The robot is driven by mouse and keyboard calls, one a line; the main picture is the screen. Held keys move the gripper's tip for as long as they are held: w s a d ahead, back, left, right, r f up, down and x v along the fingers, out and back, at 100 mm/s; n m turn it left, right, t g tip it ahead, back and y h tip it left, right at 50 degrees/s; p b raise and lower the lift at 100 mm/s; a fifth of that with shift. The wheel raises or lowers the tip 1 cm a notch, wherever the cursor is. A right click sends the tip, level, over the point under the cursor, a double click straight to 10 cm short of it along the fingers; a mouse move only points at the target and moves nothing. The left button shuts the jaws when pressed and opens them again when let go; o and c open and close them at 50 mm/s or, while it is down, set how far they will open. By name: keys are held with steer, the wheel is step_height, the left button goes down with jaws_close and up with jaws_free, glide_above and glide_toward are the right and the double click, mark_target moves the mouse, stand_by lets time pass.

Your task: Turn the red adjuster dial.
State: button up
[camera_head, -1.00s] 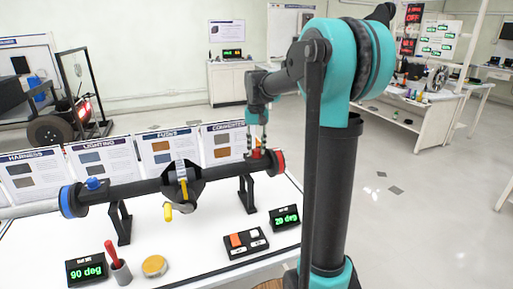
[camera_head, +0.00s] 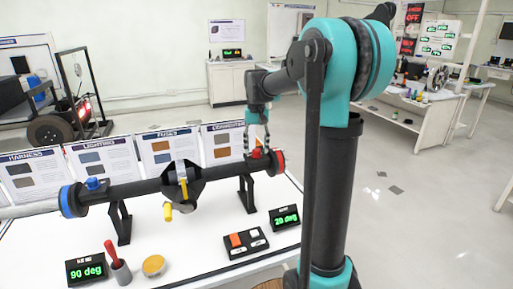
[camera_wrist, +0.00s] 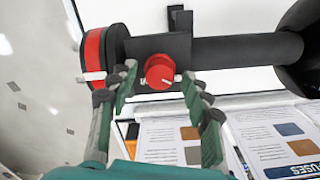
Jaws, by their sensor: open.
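The red adjuster dial (camera_wrist: 160,72) is a round red knob with a white pointer mark on a black block. In the head view, the red dial (camera_head: 257,153) sits near the right end of the black bar (camera_head: 136,188). My gripper (camera_wrist: 160,80) is open, with a fingertip on either side of the dial in the wrist view. I cannot tell whether either finger touches it. My gripper (camera_head: 257,141) shows just above the dial in the head view. A display (camera_head: 285,218) near that end reads 20 deg.
A red-banded end ring (camera_wrist: 93,55) lies beside the dial. A blue dial (camera_head: 92,183) and a 90 deg display (camera_head: 87,270) are at the left. A yellow-handled piece (camera_head: 184,190) hangs mid-bar. Info panels (camera_head: 222,145) stand close behind; a switch box (camera_head: 246,243) lies in front.

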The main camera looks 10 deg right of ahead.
mark_target(257, 150)
step_height(257, 150, up, 12)
stand_by(0.5)
steer(key=shift+f, duration=0.15)
steer(key=s+d+f+t, duration=0.1)
steer(key=s+f, duration=0.7)
steer(key=f, duration=0.2)
steer(key=s+d+f+n+t, duration=0.1)
steer(key=s+f, duration=0.8)
steer(key=f, duration=0.1)
steer(key=s+d+f+t, duration=0.2)
steer(key=s+f, duration=0.7)
steer(key=f, duration=0.1)
steer(key=shift+d, duration=0.1)
